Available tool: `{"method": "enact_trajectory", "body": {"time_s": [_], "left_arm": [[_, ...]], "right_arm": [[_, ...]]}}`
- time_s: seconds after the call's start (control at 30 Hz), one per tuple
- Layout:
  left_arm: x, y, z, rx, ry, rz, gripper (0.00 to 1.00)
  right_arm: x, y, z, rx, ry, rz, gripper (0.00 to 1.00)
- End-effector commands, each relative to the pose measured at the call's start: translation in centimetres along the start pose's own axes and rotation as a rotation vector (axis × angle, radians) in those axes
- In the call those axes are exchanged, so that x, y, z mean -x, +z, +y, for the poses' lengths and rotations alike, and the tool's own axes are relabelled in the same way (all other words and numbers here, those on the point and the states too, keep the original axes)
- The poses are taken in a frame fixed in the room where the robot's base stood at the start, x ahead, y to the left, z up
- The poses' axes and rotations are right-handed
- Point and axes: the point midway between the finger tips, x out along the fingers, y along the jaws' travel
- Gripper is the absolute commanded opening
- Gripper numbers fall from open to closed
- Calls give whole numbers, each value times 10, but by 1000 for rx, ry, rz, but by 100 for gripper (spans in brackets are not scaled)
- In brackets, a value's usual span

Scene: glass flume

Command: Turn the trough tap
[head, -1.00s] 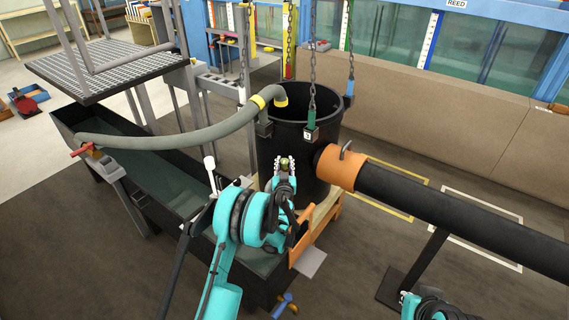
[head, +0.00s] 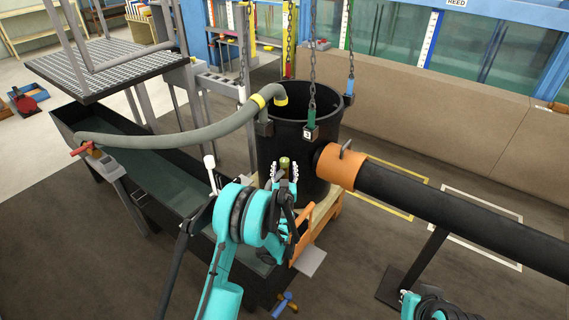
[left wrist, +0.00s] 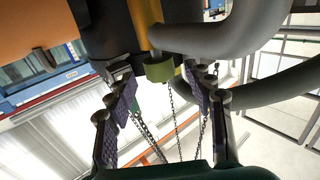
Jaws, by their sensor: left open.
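A blue-handled tap (head: 285,303) sits low at the near end of the dark trough (head: 180,222); a red handle (head: 82,149) is at the far-left end by the hose. Which one is the trough tap I cannot tell for sure. My left gripper (head: 283,172) is open in front of the black tub (head: 300,115). A short olive-brass cylinder (head: 285,162) shows between its fingertips; contact cannot be told. In the left wrist view the open fingers (left wrist: 160,92) flank that olive cylinder (left wrist: 159,68), with nothing gripped. My right gripper is out of view.
Chains (head: 312,60) hang around the tub. A grey hose (head: 185,135) runs from tub to trough. A black pipe (head: 450,210) with an orange collar (head: 341,166) extends right. A white lever (head: 210,163) stands beside the trough.

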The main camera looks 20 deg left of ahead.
Motion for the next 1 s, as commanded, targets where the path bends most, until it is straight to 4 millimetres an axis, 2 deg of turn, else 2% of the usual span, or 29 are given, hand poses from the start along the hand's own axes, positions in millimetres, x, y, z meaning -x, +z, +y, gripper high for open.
{"method": "enact_trajectory", "body": {"time_s": [0.1, 0.23, 0.77, 0.87, 0.97, 1.0], "left_arm": [[20, 0, 1, 0, 2, 0, 53], [32, 0, 0, 0, 1, 0, 53], [35, -2, 1, 0, 3, 1, 53], [36, -16, 6, 0, 27, 9, 53], [41, -51, 18, 2, 89, 24, 53], [45, -68, 25, 3, 124, 28, 53]], "right_arm": [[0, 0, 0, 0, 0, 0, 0], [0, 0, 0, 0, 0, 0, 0], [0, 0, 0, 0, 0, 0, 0], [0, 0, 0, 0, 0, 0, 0], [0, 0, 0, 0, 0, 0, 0], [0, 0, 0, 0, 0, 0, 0]]}}
